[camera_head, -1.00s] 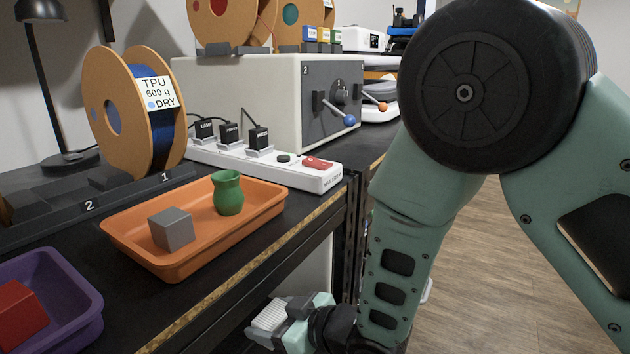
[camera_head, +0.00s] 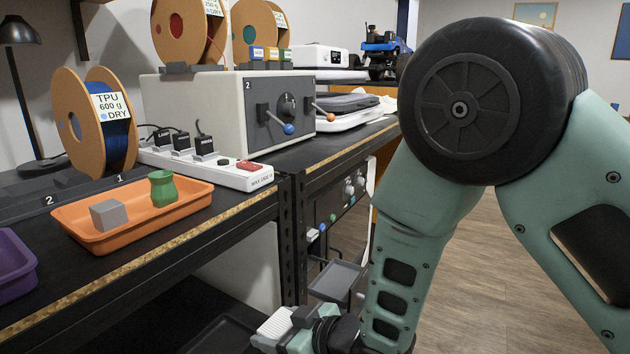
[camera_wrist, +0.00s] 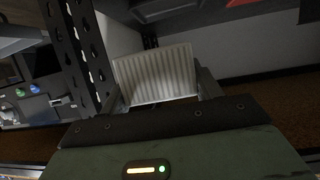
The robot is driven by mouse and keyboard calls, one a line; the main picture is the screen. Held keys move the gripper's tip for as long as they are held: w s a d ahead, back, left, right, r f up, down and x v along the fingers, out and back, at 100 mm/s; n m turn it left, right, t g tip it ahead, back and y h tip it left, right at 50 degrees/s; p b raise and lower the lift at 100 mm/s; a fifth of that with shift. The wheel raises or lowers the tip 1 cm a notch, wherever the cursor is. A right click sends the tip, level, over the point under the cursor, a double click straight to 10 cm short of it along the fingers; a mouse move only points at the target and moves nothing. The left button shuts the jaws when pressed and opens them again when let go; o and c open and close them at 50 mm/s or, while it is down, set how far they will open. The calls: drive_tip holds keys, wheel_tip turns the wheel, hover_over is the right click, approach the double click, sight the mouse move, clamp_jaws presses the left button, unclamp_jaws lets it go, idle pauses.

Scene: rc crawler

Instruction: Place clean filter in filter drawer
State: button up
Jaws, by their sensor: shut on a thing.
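My gripper (camera_head: 294,322) is low in front of the bench, near the bottom edge of the head view. It is shut on a white pleated filter (camera_head: 276,325). In the wrist view the filter (camera_wrist: 157,74) sits between the two fingers, its ridged face showing. A grey open tray (camera_head: 335,280) sticks out of a dark machine under the bench, to the right of and beyond my gripper. It looks like the filter drawer, and I see no filter in it. The held filter is apart from the tray.
A black shelf post (camera_head: 293,240) stands between the near bench and the machine (camera_head: 345,205) with knobs. Above, an orange tray (camera_head: 130,225) holds a grey cube and a green vase. A power strip (camera_head: 205,165) lies behind it. The wooden floor at right is clear.

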drive_tip(key=w+d+r+m+t+h, duration=0.1)
drive_tip(key=w+d+m+t+h, duration=0.15)
drive_tip(key=w+d, duration=0.5)
drive_tip(key=w+d+r+m+t+h, duration=0.1)
drive_tip(key=w+d+m+t+h, duration=0.2)
drive_tip(key=d, duration=0.8)
drive_tip(key=w+d+r+m+h, duration=0.1)
drive_tip(key=w+d+m+h, duration=0.15)
drive_tip(key=d, duration=0.75)
drive_tip(key=w+d+m+h, duration=0.2)
drive_tip(key=d+m+h, duration=0.1)
drive_tip(key=d, duration=0.8)
drive_tip(key=s+r+p, duration=1.1)
drive_tip(key=p, duration=1.1)
drive_tip(key=shift+s+a+t, duration=0.2)
drive_tip(key=shift+a+t, duration=0.05)
drive_tip(key=shift+t, duration=0.1)
drive_tip(key=shift+a, duration=0.1)
